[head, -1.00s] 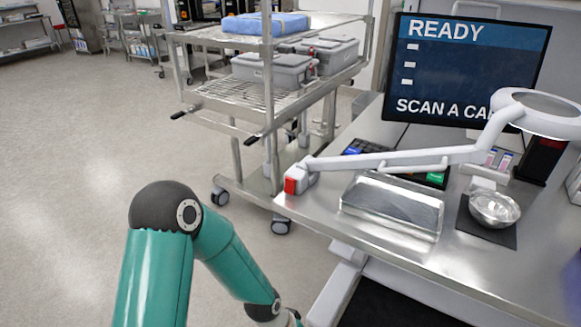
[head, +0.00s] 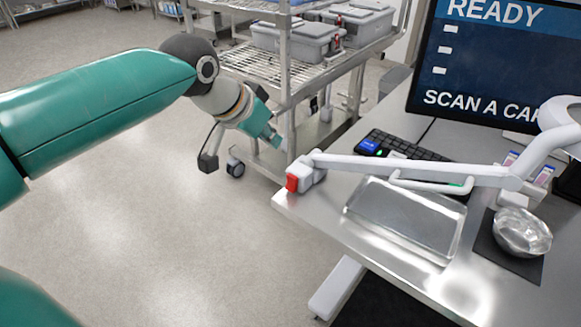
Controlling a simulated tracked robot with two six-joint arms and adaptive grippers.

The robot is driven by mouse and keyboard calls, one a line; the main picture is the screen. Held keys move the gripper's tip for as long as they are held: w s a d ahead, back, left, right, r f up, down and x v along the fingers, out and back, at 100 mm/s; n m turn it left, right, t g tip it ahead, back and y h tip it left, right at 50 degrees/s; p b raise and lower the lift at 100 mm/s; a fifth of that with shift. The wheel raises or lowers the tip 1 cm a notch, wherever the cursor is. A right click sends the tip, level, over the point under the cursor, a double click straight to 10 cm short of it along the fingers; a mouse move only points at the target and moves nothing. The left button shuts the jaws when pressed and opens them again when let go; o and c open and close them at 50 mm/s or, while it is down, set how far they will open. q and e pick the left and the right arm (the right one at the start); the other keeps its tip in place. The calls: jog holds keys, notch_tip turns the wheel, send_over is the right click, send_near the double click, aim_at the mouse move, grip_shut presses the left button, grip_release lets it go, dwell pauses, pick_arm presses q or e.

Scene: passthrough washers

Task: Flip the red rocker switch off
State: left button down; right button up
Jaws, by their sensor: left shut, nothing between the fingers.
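The red rocker switch (head: 292,183) is on the white clamp base of the lamp arm, at the left corner of the steel desk. Whether it is set on or off cannot be told at this size. My left gripper (head: 279,141) is shut and empty, pointing down and right. In the picture it is just above and left of the switch, apart from it. My right gripper is not in view.
The lamp arm (head: 420,170) runs right from the clamp above the steel desk. A shallow metal tray (head: 405,222), a steel bowl (head: 522,232), a keyboard (head: 405,146) and a monitor (head: 480,65) are on the desk. A wire cart (head: 258,70) stands behind my gripper.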

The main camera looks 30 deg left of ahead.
pick_arm(q)
send_over(294, 175)
jog(key=s, duration=0.1)
notch_tip(294, 175, down, 8)
jog(key=shift+s+f, duration=0.15)
jog(key=shift+f, duration=0.1)
jog(key=shift+s+f, duration=0.25)
jog(key=shift+f, duration=0.9)
jog(key=shift+s+f, duration=0.1)
jog(key=shift+f, duration=0.6)
